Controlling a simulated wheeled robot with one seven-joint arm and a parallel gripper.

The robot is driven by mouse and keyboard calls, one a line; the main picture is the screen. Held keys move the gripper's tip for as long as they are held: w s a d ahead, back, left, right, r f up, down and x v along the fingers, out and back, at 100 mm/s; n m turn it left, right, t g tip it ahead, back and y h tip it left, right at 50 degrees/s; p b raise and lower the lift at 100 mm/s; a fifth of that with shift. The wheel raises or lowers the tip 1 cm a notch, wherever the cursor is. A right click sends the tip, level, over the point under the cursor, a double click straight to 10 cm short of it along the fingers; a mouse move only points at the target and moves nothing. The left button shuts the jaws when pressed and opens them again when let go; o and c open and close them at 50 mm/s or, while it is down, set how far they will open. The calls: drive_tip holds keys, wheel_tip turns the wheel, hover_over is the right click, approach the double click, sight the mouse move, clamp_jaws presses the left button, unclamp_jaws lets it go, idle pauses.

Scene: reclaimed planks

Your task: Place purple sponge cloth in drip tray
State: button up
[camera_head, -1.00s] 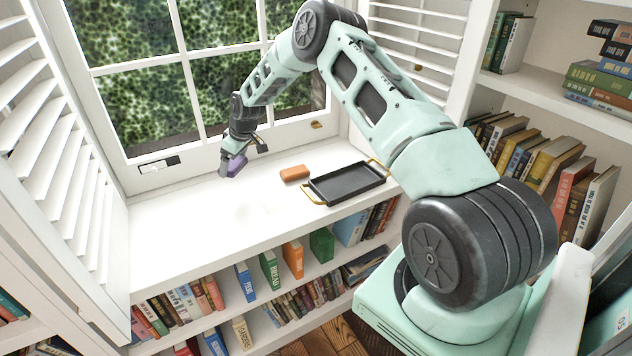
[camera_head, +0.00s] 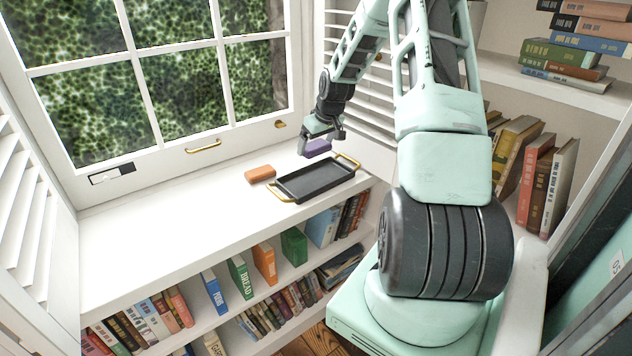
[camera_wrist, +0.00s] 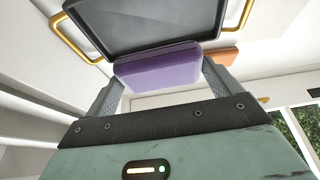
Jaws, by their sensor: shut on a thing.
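The purple sponge cloth (camera_head: 316,148) is held between the fingers of my gripper (camera_head: 322,135), just behind the far edge of the drip tray. In the wrist view the cloth (camera_wrist: 158,68) sits between both fingers of my gripper (camera_wrist: 160,80). The drip tray (camera_head: 318,184) is black and rectangular with a brass handle at each end, and lies empty on the white sill. In the wrist view the tray (camera_wrist: 150,25) fills the top, beyond the cloth. The cloth looks raised above the sill; its exact height is hard to tell.
An orange-brown block (camera_head: 260,174) lies on the white sill (camera_head: 170,215) just left of the tray. The sill's left part is clear. The window (camera_head: 150,80) rises behind, and white shutters (camera_head: 365,90) stand behind my arm. Bookshelves (camera_head: 560,150) stand on the right.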

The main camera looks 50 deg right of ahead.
sight(314, 178)
wheel_tip(314, 178, down, 10)
drive_tip(key=shift+s+d+r, duration=0.1)
drive_tip(key=shift+r, duration=0.05)
idle(0.3)
drive_tip(key=o, duration=0.8)
drive_tip(key=shift+c, duration=0.2)
